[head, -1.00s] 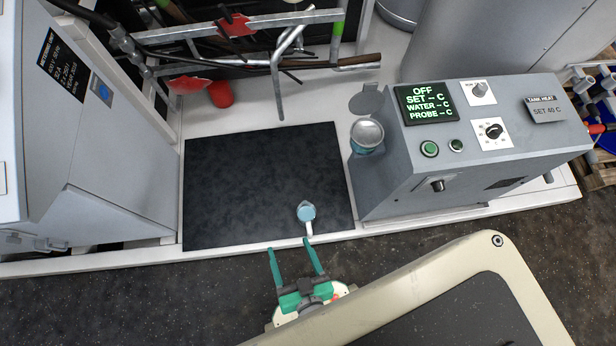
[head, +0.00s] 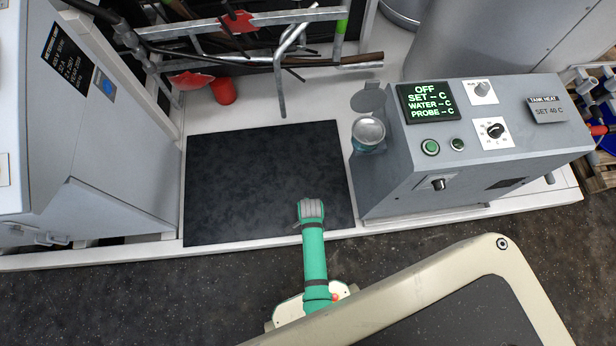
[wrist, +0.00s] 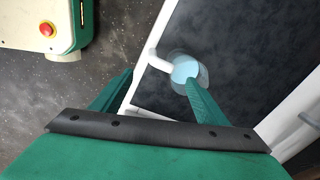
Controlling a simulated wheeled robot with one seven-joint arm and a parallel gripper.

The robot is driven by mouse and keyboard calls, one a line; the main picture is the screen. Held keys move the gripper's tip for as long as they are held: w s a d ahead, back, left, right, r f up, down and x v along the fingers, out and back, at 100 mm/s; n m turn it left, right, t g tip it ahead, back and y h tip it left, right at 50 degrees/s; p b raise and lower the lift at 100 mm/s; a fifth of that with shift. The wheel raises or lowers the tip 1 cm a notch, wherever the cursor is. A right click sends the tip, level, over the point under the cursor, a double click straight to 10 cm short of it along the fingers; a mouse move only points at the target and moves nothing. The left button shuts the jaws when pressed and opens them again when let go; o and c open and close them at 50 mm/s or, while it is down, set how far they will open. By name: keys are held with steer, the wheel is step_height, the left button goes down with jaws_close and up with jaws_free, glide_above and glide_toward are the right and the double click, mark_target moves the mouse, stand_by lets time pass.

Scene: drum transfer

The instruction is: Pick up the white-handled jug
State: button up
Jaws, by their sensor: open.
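The jug (wrist: 184,70) shows in the wrist view as a small vessel with a clear rim and light blue inside. Its white handle (wrist: 159,63) points left in that view. It stands on the dark mat (wrist: 246,45) near the mat's pale front edge. My gripper (wrist: 158,80) is open and empty. Its right finger overlaps the lower side of the jug in the picture, and the handle appears just past the gap between the fingertips. Whether a finger touches the jug I cannot tell. In the head view my arm and gripper (head: 311,210) hide the jug.
A grey control box (head: 440,150) with a green display stands right of the mat, a metal cup (head: 368,132) at its side. A red cup (head: 224,91) and a rack of tools are behind. A grey cabinet (head: 90,140) stands left. The mat's middle is clear.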

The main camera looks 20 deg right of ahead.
steer(key=shift+w+d+m+g, duration=0.25)
steer(key=shift+w+m+g, duration=0.15)
steer(key=shift+m, duration=0.1)
steer(key=shift+f, duration=0.4)
step_height(320, 180, down, 4)
steer(key=shift+w+f, duration=0.1)
steer(key=shift+w, duration=0.05)
steer(key=shift+a+f, duration=0.15)
steer(key=shift+f, duration=1)
steer(key=shift+a+f, duration=0.15)
steer(key=shift+f, duration=0.95)
steer(key=shift+s+d+f, duration=0.1)
steer(key=shift+s+f, duration=0.1)
steer(key=shift+f, duration=0.45)
